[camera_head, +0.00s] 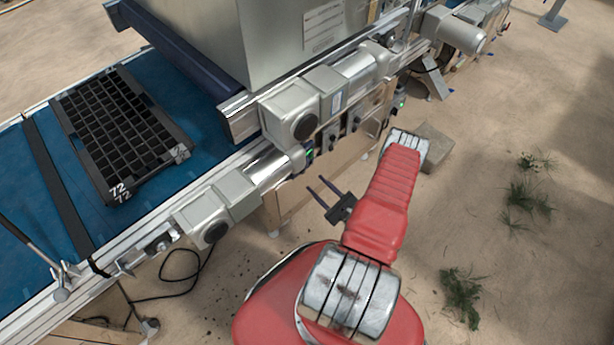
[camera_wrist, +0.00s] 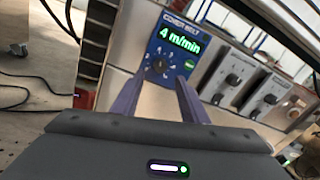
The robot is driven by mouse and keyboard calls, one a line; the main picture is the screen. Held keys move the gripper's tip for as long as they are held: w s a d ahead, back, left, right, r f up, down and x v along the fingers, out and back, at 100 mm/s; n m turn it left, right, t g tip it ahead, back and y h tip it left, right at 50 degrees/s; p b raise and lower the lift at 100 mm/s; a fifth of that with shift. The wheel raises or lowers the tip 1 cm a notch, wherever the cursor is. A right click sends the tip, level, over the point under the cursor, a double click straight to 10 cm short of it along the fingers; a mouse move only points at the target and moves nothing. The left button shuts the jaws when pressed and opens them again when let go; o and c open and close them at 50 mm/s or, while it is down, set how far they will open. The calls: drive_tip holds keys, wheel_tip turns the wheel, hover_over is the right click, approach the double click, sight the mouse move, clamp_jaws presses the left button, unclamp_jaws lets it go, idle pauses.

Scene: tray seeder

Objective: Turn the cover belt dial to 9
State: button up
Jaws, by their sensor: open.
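The cover belt panel (camera_wrist: 176,50) is a blue control plate in the wrist view, with a green display reading 4 m/min. Its small dark dial (camera_wrist: 158,66) sits below the display, with markings around it. The marks and pointer are too small to read for certain. My gripper (camera_wrist: 161,77) is open and empty, its two fingers pointing at the panel on either side of the dial's line. I cannot tell whether they touch it. In the head view my gripper (camera_head: 322,186) is in front of the machine's side, where the dial is too small to make out.
Two grey panels with black knobs (camera_wrist: 233,79) (camera_wrist: 270,98) stand right of the cover belt panel. Silver motors (camera_head: 292,110) jut from the machine above my gripper. A black cell tray (camera_head: 183,153) lies on the blue belt (camera_head: 195,100). Sandy ground at right is mostly free.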

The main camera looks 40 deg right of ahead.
sight(304, 173)
drive_tip(key=shift+w, duration=3.45)
drive_tip(key=shift+c, duration=0.2)
drive_tip(key=c, duration=0.9)
drive_tip(key=shift+a, duration=0.15)
clamp_jaws()
